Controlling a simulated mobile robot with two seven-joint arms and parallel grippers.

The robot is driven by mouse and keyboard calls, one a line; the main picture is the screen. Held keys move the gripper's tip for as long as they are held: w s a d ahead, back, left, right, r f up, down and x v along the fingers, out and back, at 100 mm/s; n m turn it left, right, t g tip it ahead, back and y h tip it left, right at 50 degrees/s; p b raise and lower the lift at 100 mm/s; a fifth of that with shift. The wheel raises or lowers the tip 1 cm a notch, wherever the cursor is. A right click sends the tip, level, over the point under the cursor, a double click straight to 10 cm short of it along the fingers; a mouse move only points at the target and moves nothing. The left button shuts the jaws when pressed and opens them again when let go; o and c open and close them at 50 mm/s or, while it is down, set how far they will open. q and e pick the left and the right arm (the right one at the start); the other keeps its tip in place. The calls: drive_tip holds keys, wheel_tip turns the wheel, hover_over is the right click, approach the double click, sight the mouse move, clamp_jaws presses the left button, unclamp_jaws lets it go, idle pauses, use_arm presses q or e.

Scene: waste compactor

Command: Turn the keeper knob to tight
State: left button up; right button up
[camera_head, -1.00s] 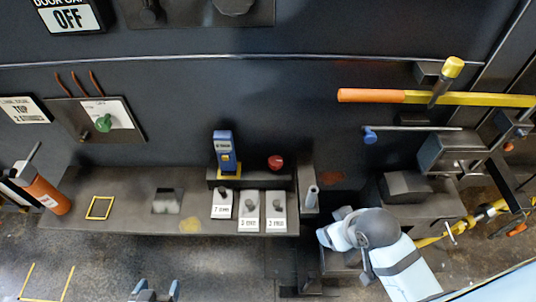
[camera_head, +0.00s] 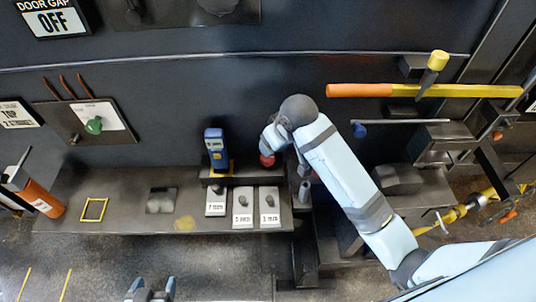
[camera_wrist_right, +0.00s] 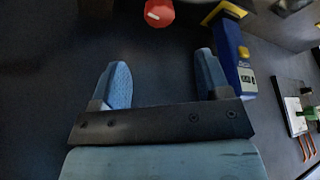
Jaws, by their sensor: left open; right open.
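A red knob (camera_head: 267,160) sits above the shelf beside the blue and yellow device; no label on it is legible. The red knob also shows in the right wrist view (camera_wrist_right: 159,13), at the top edge, with a white mark on its face. My right gripper (camera_wrist_right: 166,72) is open and empty, with the red knob beyond its fingertips and apart from them. In the head view my right arm covers part of the area around the knob and hides the fingers. My left gripper (camera_head: 151,288) is open and empty at the bottom edge.
The blue and yellow device (camera_head: 215,147) stands just left of the red knob, and close to one finger in the right wrist view (camera_wrist_right: 237,58). Several labelled blocks lie on the shelf (camera_head: 125,188). An orange and yellow bar (camera_head: 400,91) crosses at the upper right.

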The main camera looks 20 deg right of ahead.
drive_tip(key=p+x, duration=0.1)
drive_tip(key=x, duration=1)
drive_tip(key=shift+f, duration=0.2)
drive_tip(key=c, duration=0.9)
drive_tip(key=shift+m+h, duration=0.4)
drive_tip(key=shift+m, duration=0.4)
drive_tip(key=o, duration=0.9)
drive_tip(key=shift+r, duration=0.1)
drive_tip(key=b+v, duration=0.1)
drive_tip(key=v, duration=1.2)
drive_tip(key=shift+s+r, duration=0.2)
drive_tip(key=shift+r, duration=0.15)
